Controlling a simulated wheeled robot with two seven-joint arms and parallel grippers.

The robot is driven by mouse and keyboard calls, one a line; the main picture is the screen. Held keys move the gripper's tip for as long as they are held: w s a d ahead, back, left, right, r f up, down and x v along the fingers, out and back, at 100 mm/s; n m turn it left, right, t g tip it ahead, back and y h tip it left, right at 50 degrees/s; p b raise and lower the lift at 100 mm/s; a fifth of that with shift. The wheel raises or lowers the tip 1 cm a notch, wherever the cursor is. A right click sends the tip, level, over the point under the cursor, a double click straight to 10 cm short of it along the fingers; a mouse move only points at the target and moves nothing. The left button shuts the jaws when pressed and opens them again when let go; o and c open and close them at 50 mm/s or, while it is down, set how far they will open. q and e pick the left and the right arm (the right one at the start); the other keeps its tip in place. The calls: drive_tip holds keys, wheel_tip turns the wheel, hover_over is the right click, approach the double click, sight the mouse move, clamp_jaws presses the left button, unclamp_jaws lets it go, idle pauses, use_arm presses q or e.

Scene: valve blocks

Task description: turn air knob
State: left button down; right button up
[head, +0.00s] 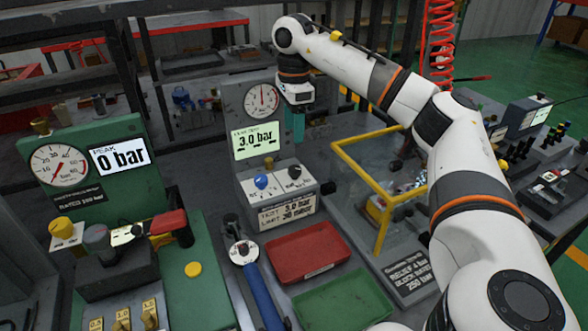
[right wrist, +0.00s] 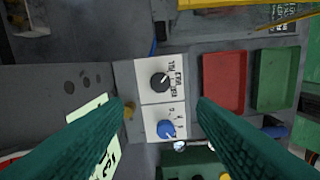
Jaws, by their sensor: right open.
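A grey test unit (head: 240,128) stands mid-bench with a round dial gauge (head: 262,101) and a screen (head: 256,141) reading 3.0 bar. On its sloped panel are a blue knob (head: 262,182) and a black knob (head: 294,172). The pictures do not show which one is the air knob. My left gripper is out of view.
A red tray (head: 310,272) and a green tray (head: 345,318) lie in front of the unit. A yellow frame (head: 384,198) rises to its right. A green station (head: 165,225) with a 0 bar display stands left. A blue-handled wrench (head: 262,297) lies between.

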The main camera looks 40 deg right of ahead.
sight(294, 168)
wheel_tip(294, 168, down, 11)
drive_tip(key=shift+r, duration=0.1)
drive_tip(key=shift+c, duration=0.3)
drive_tip(key=c, duration=0.9)
